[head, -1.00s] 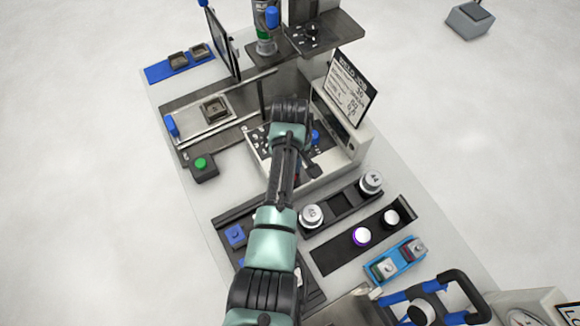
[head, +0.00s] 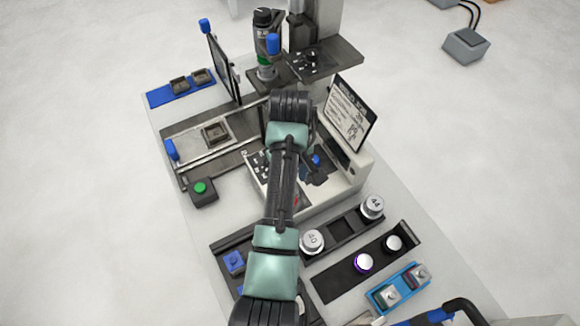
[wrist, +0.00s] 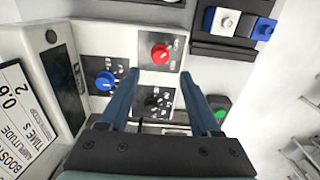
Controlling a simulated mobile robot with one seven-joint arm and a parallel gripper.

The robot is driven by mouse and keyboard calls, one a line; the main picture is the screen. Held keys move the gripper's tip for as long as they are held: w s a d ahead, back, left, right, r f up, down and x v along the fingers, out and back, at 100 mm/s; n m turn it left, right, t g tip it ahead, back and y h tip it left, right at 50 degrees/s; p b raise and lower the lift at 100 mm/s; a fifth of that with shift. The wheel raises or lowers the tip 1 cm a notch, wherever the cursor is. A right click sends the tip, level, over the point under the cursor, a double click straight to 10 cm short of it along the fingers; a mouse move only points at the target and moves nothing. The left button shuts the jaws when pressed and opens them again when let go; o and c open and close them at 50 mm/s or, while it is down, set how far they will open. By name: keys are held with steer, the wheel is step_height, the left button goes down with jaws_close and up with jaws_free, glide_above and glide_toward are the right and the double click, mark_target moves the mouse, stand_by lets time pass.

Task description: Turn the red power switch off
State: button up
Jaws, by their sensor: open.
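The red power switch (wrist: 160,54) is a round red knob on a dark square plate on the white machine's panel. In the wrist view it sits just beyond and between my fingertips, with no contact that I can make out. In the head view only a small red bit (head: 296,199) shows beside my arm. My gripper (wrist: 160,75) is open and empty, with its two blue fingers apart and pointing at the panel.
A blue knob (wrist: 105,80) is left of my left finger, and a black knob (wrist: 152,102) lies between the fingers. A green button (wrist: 220,113) is right of the right finger. A screen panel (head: 350,113) stands behind the machine.

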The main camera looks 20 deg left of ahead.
step_height(320, 180, up, 5)
steer(key=shift+r, duration=0.15)
steer(key=shift+w, duration=0.1)
stand_by(0.5)
